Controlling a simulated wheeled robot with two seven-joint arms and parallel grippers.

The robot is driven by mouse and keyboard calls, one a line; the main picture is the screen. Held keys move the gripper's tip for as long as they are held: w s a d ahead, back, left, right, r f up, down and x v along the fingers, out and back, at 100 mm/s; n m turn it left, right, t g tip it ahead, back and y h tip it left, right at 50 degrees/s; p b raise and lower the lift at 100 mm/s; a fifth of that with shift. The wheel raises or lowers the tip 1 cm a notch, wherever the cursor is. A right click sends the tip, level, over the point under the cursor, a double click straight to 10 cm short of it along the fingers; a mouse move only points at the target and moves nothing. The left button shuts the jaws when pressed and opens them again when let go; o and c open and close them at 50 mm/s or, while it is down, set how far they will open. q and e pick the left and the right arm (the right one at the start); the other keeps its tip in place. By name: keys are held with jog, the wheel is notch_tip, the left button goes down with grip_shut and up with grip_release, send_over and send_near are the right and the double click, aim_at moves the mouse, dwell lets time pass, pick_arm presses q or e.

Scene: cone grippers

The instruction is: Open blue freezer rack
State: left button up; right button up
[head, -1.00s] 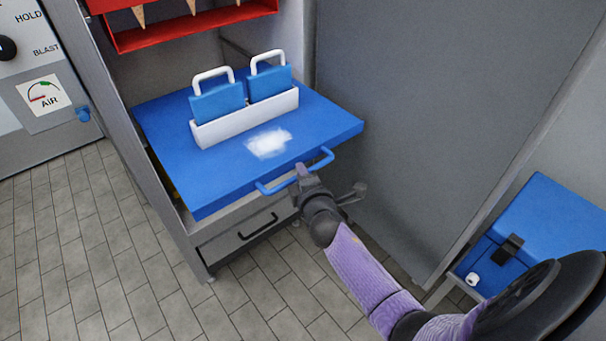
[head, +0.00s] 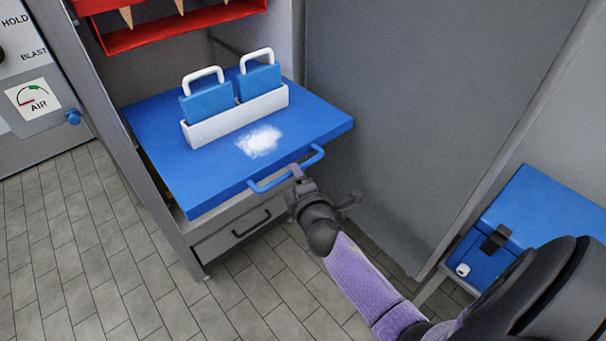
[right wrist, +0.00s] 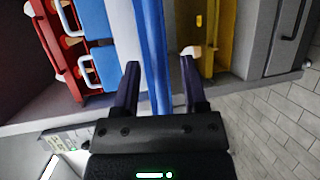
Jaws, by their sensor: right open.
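The blue freezer rack (head: 315,118) is a flat blue shelf that sticks out of the front of the grey cabinet. Its blue bar handle (head: 268,184) runs along the front edge. My right gripper (head: 297,172) is at the middle of the handle. In the right wrist view, the open fingers of my right gripper (right wrist: 160,68) stand on either side of a long blue edge or bar; contact cannot be told. My left gripper is not in view.
A white holder (head: 235,118) with two blue, white-handled pieces and a white frosty patch (head: 259,141) are on the rack. A red rack (head: 160,38) with cones is above, a grey drawer (head: 240,236) below. A blue box (head: 545,215) stands right. Tiled floor is clear in front.

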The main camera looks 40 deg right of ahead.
jog(key=p+v, duration=0.1)
jog(key=v, duration=0.6)
jog(key=shift+s, duration=0.2)
jog(key=shift+a, duration=0.1)
jog(key=s+a+f+m+g+y, duration=0.1)
jog(key=s+a+f+m+g, duration=0.15)
jog(key=s+f, duration=0.4)
jog(key=s+a+f+m+g+y, duration=0.1)
jog(key=s+f+m+g, duration=0.15)
jog(key=f, duration=0.65)
jog(key=s+a+f+m+g+y, duration=0.1)
jog(key=s+a+f+g, duration=0.15)
jog(key=s+f, duration=0.45)
jog(key=s+f+m+g, duration=0.3)
jog(key=s+f+g, duration=0.1)
jog(key=s, duration=0.6)
jog(key=s+f+m+g+y, duration=0.1)
jog(key=s+f+m+g, duration=0.2)
jog(key=s, duration=0.8)
jog(key=shift+s+d+f+m+g, duration=0.3)
jog(key=shift+s+d+f+g, duration=0.05)
jog(key=shift+f, duration=0.35)
